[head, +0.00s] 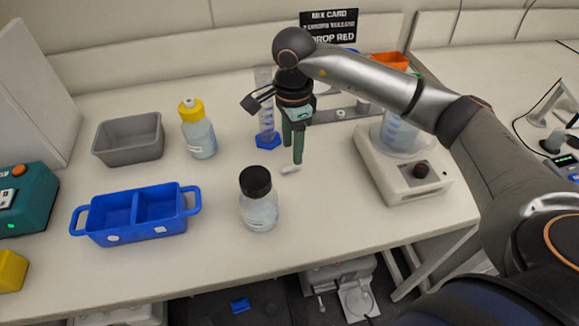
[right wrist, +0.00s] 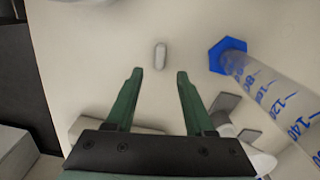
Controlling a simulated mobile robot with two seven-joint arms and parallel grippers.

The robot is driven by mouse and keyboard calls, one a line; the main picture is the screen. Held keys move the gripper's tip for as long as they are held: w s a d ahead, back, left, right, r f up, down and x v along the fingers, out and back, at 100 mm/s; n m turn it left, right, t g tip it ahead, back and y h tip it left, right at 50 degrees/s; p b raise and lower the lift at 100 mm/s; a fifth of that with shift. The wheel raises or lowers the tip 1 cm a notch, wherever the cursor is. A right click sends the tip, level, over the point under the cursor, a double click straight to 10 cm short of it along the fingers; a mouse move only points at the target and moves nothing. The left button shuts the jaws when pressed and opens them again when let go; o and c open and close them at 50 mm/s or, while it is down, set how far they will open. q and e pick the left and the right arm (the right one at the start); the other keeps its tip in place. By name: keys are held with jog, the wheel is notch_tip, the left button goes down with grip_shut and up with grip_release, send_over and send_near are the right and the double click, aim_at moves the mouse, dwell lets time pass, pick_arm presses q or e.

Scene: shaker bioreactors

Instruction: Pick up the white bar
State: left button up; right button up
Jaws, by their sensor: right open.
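The white bar (head: 290,169) is a small rounded white piece lying on the bench, and it also shows in the right wrist view (right wrist: 160,56). My right gripper (head: 293,157) has green fingers pointing down, just above and behind the bar. In the right wrist view my right gripper (right wrist: 158,74) is open and empty. The bar lies just beyond its fingertips, roughly centred between them and apart from both. My left gripper is not in view.
A graduated cylinder with a blue base (head: 268,141) stands close beside the gripper. A black-capped bottle (head: 259,207) stands in front. The stirrer plate with a beaker (head: 420,185) is to the right. A blue two-compartment tray (head: 112,238), grey bin (head: 128,158) and yellow-capped bottle (head: 199,139) stand left.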

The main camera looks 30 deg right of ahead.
aim_at(290, 167)
jog(key=shift+a+f+p, duration=0.15)
jog(key=shift+f+p, duration=0.15)
jog(key=shift+f, duration=1.05)
jog(key=shift+a+f+p, duration=0.15)
jog(key=shift+f+p, duration=0.1)
jog(key=shift+f, duration=1.1)
grip_shut()
